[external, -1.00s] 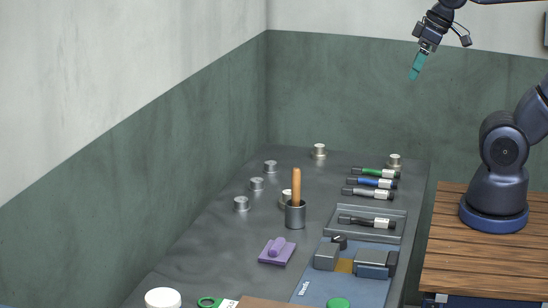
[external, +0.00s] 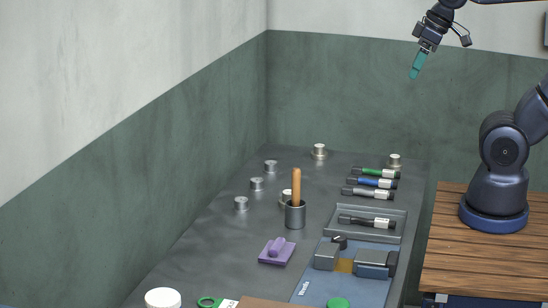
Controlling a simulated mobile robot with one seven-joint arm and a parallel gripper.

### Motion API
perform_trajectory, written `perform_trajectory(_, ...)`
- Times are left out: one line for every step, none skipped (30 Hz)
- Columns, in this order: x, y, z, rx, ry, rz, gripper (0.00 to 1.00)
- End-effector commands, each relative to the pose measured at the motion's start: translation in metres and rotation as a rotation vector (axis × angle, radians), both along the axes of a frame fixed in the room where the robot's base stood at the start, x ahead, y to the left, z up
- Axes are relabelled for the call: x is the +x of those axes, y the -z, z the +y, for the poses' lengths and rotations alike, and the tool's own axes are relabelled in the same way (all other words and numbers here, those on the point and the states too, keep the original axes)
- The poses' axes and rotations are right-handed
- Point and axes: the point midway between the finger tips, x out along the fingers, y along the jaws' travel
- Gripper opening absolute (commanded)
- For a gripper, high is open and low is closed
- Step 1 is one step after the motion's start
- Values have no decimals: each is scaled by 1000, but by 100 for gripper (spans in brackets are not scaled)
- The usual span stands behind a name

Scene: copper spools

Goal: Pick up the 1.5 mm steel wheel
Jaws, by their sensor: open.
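My gripper (external: 417,66), with teal fingers, hangs high above the far right of the dark bench, pointing down and slightly left, far from everything on it. It is open, with nothing visible between the fingers. I cannot tell which item is the 1.5 mm steel wheel, as no marking is legible. Small silvery round pieces stand on the bench: at the back (external: 319,151), along the left (external: 271,166), (external: 257,183), (external: 241,203), and at the far right (external: 394,160).
Green (external: 376,173), blue (external: 372,183) and grey (external: 369,193) handled tools lie at the right. A grey tray (external: 340,232) holds a black tool. A blue mat (external: 312,289) bears a vise-like block. A purple block (external: 277,251) and white lid (external: 163,298) sit nearer.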

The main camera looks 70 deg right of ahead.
Motion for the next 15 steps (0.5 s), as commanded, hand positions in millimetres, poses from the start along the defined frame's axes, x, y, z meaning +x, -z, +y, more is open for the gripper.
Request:
perform_trajectory(1, 0, 0, 1, 2, 0, 81)
perform_trajectory(2, 0, -1, 2, 5, 1, 81)
perform_trajectory(5, -1, -2, 6, 12, 3, 81)
perform_trajectory(8, -1, -3, 9, 18, 4, 81)
perform_trajectory(12, -1, -4, 13, 27, 6, 81)
perform_trajectory(18, -2, -7, 20, 43, 8, 81)
perform_trajectory(24, -2, -9, 26, 57, 10, 81)
perform_trajectory(30, -2, -12, 34, 75, 14, 81)
perform_trajectory(40, -2, -16, 44, 98, 19, 81)
perform_trajectory(47, -3, -19, 51, 116, 20, 81)
perform_trajectory(55, -2, -23, 59, 137, 23, 81)
perform_trajectory(65, -1, -28, 69, 163, 28, 81)
perform_trajectory(72, -1, -32, 77, 184, 29, 81)
perform_trajectory(80, 0, -36, 83, 203, 31, 81)
perform_trajectory(89, 1, -41, 91, 231, 36, 81)
